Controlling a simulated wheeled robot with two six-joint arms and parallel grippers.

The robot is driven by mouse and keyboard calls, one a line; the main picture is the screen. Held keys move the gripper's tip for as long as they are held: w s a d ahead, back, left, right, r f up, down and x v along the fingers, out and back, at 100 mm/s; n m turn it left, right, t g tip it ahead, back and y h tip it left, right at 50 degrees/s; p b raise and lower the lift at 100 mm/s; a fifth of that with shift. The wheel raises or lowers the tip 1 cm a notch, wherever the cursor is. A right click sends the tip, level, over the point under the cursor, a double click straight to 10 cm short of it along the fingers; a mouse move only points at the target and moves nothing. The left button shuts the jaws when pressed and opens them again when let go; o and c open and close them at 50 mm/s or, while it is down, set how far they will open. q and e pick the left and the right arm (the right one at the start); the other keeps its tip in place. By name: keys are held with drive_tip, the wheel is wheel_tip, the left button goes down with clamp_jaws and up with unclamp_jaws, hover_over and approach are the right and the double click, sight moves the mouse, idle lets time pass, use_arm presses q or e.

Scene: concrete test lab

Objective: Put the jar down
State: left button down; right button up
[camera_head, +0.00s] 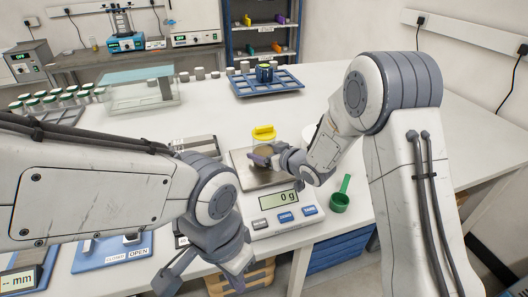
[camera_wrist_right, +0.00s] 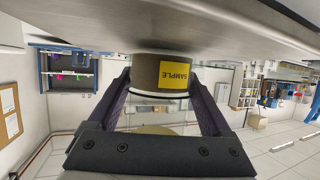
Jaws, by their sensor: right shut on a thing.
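The jar (camera_wrist_right: 145,74) has a yellow SAMPLE label and appears upside down between my fingers in the right wrist view. My right gripper (camera_wrist_right: 160,98) is shut on it, one dark finger on each side. The jar's base is close against the pale surface at the picture's top; I cannot tell if it touches. In the head view my right gripper (camera_head: 262,160) is over the pan (camera_head: 250,178) of the scale (camera_head: 262,222), which reads 0 g. The gripper largely hides the jar there. My left gripper (camera_head: 202,284) is open and empty at the table's front edge.
A blue rack (camera_head: 245,88), a clear box (camera_head: 125,98) and several green-lidded jars (camera_head: 50,102) are farther back. The table's right part (camera_head: 460,140) is clear.

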drive_tip(key=shift+f, duration=0.15)
drive_tip(key=o, duration=1.5)
